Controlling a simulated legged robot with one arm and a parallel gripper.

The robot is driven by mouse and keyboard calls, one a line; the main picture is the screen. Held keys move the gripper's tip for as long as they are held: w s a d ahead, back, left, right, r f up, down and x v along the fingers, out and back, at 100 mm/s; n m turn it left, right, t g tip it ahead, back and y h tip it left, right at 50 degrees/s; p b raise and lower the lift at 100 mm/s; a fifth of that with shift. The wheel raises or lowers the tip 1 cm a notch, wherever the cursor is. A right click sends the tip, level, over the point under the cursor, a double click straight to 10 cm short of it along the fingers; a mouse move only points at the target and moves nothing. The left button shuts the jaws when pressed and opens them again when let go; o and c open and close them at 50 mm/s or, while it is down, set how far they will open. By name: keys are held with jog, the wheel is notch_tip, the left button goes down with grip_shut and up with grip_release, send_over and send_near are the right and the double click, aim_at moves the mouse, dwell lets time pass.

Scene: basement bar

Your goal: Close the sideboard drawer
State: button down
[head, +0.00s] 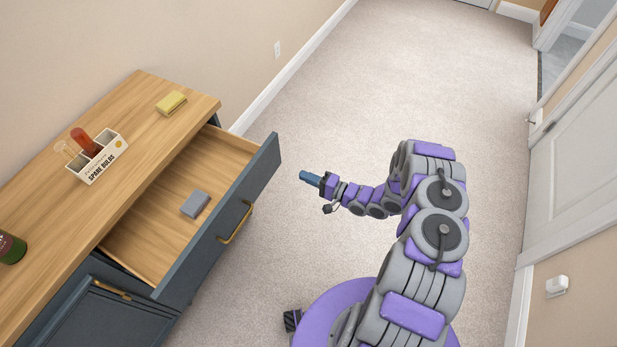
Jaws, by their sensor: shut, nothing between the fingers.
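The sideboard (150,97) stands at the left, with a wood top and dark blue-grey fronts. Its upper drawer (262,172) is pulled far out, and its wooden inside shows. A small grey box (195,203) lies on the drawer floor. A brass handle (237,222) sits on the drawer front. My gripper (304,175) is to the right of the drawer front, near its far end. It is shut and empty, its blue tip points left towards the drawer front, and a gap shows between them.
On the sideboard top are a spare bulbs box (103,163), a yellow block (171,102) and a dark green bottle (10,247). A closed lower door (90,318) is below. Carpet (330,90) is clear behind my arm. A white door (575,150) is at the right.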

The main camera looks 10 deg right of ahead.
aim_at(273, 162)
jog(key=b+x, duration=0.1)
jog(key=x, duration=0.9)
jog(key=shift+w+a+b, duration=0.2)
jog(key=shift+w+b, duration=0.05)
jog(key=shift+b, duration=0.15)
